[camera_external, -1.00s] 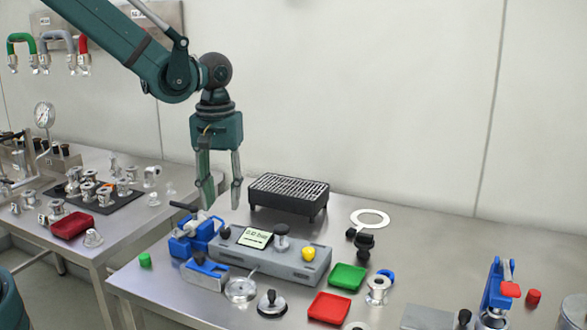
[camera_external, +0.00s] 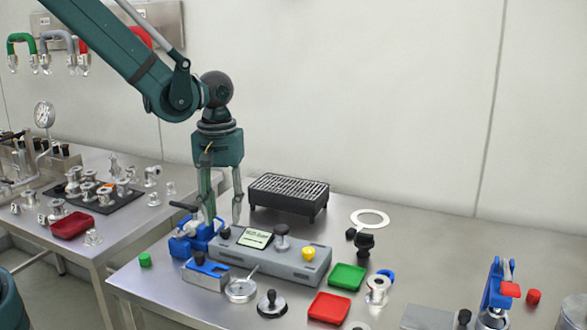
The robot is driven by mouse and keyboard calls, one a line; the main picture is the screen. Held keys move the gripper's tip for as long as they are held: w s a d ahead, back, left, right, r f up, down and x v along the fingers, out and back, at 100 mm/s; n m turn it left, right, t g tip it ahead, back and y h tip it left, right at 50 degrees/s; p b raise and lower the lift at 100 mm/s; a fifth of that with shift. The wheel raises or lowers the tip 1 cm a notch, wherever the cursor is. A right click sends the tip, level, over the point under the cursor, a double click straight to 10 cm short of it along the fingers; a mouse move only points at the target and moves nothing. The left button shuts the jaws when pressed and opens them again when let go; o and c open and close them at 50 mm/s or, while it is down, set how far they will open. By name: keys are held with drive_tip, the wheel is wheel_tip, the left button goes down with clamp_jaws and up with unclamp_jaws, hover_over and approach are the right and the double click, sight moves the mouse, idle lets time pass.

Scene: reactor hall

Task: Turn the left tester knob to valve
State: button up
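The grey tester (camera_external: 270,262) lies on the steel table with a pale green display (camera_external: 255,238). Its left knob (camera_external: 225,232) is black and sits at the left end of the top. A yellow knob (camera_external: 309,254) is at the right end, and a grey cylindrical fitting (camera_external: 282,240) stands between them. My gripper (camera_external: 224,222) points down over the tester's left end, with two fingers apart and nothing visible between them. Its fingertips are close to the black knob; I cannot tell whether they touch it. Which way the knob points is too small to read.
A blue clamp (camera_external: 190,240) stands directly left of the tester. A black grated box (camera_external: 288,196) stands behind it. Green (camera_external: 348,277) and red (camera_external: 329,307) trays lie to the right, and a round gauge-like part (camera_external: 240,290) lies in front.

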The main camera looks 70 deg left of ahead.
sight(224, 230)
drive_tip(key=shift+f, duration=1.95)
drive_tip(key=c, duration=0.9)
